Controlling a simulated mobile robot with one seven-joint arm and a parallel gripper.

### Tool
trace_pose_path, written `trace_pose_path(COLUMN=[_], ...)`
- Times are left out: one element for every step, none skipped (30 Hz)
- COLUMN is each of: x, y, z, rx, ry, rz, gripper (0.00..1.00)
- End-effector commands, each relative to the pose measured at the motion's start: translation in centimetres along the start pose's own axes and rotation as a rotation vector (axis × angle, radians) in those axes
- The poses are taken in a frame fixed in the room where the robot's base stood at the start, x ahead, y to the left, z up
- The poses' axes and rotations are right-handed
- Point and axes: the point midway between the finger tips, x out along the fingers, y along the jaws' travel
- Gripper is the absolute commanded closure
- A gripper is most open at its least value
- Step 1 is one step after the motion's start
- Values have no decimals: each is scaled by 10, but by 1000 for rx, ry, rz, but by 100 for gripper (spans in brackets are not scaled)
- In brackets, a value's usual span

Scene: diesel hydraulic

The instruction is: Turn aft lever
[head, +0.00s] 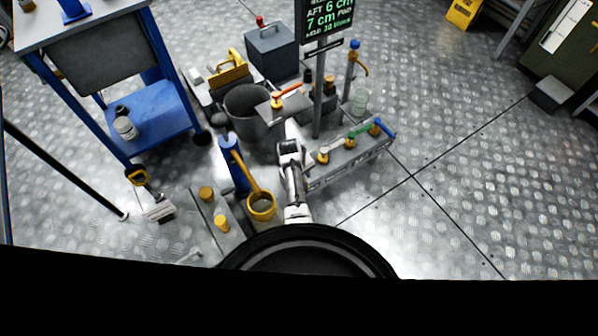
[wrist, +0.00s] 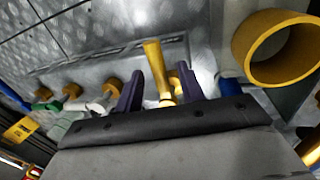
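In the wrist view my gripper (wrist: 158,82) is open. Its two dark fingers stand on either side of a yellow lever (wrist: 155,62), apparently with gaps; I cannot tell whether either finger touches it. No readable label shows that this is the aft lever. In the head view my arm covers this spot, and the fingers cannot be made out. Beside it, the grey valve block (head: 345,164) carries a white lever (head: 333,149), a green lever (head: 358,133) and a blue lever (head: 386,128).
A blue pump (head: 236,165) with a yellow ring (head: 262,207) stands left of my arm. A grey bucket (head: 247,112), an orange-red lever (head: 290,91) and a post with a display (head: 326,18) stand beyond. A blue-framed cart (head: 150,117) is far left.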

Motion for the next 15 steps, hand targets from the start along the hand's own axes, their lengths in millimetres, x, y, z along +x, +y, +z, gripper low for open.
trace_pose_path(x=[-6,-10,-16,-21,-27,-36,-43,-50,-60,-66,-73,-82,-89,-95,-102], y=[0,0,0,0,0,0,0,0,0,0,0,0,0,0,0], z=[0,-1,0,0,0,-1,-1,-1,-1,0,0,0,0,0,0], rx=[0,0,-1,-1,-1,-1,-1,-1,0,0,0,0,0,0,1], ry=[2,3,2,3,3,4,4,5,5,3,4,4,3,3,3], rz=[1,1,1,1,1,2,2,2,2,2,2,1,1,1,1], gripper=[61,61,61,61,61,61,61,61,61,61,61,61,61,61,61])
